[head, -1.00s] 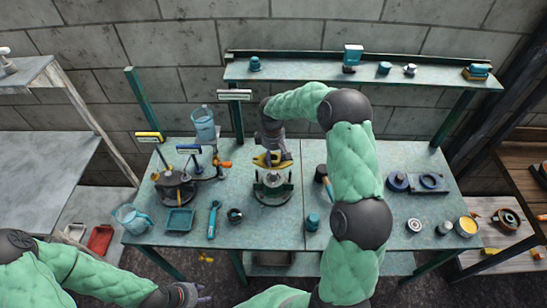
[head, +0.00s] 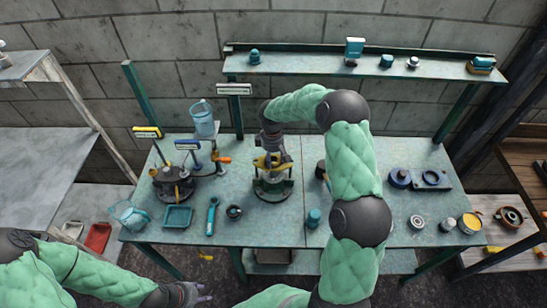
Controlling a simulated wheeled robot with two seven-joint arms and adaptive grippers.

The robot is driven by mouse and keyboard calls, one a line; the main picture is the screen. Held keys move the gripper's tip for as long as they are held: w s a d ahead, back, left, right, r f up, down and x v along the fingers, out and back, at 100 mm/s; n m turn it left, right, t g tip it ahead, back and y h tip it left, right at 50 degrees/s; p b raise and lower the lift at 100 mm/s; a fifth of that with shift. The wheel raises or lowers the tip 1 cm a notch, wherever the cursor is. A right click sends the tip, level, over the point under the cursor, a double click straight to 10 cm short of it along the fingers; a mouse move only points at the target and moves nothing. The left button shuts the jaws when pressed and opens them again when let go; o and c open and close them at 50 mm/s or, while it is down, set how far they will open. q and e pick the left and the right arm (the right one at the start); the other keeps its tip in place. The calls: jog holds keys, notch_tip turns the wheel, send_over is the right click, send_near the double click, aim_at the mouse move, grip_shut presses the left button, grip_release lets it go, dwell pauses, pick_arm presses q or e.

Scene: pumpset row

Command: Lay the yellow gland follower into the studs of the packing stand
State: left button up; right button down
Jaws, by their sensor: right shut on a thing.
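The yellow gland follower (head: 262,163) is in my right gripper (head: 271,155), which is shut on it. The follower is at the top of the packing stand (head: 273,188), a dark round-based fixture in the middle of the green bench. The gripper hides much of the follower and the stand's studs, so I cannot tell whether the follower is seated on them. My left gripper (head: 190,294) is low at the front, off the bench, with its fingers apart and empty.
A second stand (head: 173,182) with labelled posts is to the left. A teal tray (head: 177,217), a wrench (head: 212,216) and a jug (head: 130,216) lie front left. A teal bottle (head: 313,218) stands front centre. Blue parts (head: 432,180) are at the right. A raised shelf (head: 330,68) runs behind.

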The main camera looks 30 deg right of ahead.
aim_at(273, 167)
jog(key=shift+f, duration=0.1)
jog(key=shift+f+b, duration=1)
jog(key=shift+f, duration=0.35)
jog(key=shift+f, duration=0.25)
jog(key=shift+f+b, duration=0.95)
jog(key=shift+f, duration=0.25)
dwell(0.3)
jog(key=shift+c, duration=2.3)
grip_release()
jog(key=shift+f, duration=0.1)
